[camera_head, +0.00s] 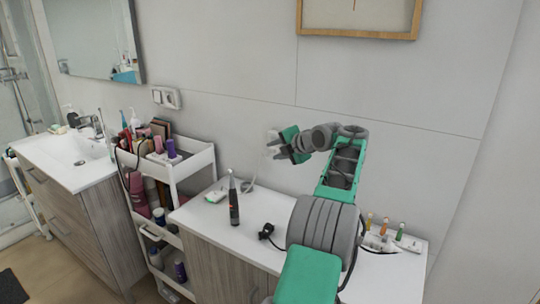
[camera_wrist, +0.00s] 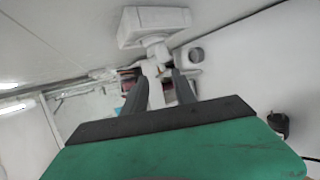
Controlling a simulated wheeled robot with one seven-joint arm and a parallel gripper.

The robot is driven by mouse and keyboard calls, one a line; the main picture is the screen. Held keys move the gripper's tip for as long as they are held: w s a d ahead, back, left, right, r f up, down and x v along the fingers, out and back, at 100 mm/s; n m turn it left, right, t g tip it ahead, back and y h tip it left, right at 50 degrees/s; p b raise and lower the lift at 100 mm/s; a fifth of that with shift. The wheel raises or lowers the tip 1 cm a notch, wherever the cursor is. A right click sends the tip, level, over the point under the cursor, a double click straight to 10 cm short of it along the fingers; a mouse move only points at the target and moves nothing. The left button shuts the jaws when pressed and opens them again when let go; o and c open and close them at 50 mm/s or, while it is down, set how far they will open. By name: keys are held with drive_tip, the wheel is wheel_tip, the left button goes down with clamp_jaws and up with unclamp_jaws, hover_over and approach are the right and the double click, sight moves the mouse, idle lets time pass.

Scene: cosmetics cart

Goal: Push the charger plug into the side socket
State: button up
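My gripper (camera_head: 279,147) is close to the back wall, its fingers pointing left. In the wrist view, the white charger plug (camera_wrist: 158,76) fills the gap between the two dark fingertips (camera_wrist: 161,84), so the gripper looks shut on it. A white socket box (camera_wrist: 155,24) is just beyond the plug, toward the top. A narrow white part joins or overlaps the two; I cannot tell whether the plug is touching or inserted. In the head view the gripper partly hides this spot. A white cable (camera_head: 249,184) hangs there toward the counter.
A black plug (camera_head: 266,231) lies on the white counter (camera_head: 205,222). Small bottles (camera_head: 385,226) stand at right. A cart with cosmetics (camera_head: 190,165) is at left. A double wall socket (camera_head: 166,97) is farther left.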

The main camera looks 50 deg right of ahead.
drive_tip(key=v, duration=0.3)
drive_tip(key=shift+s, duration=0.1)
idle(0.6)
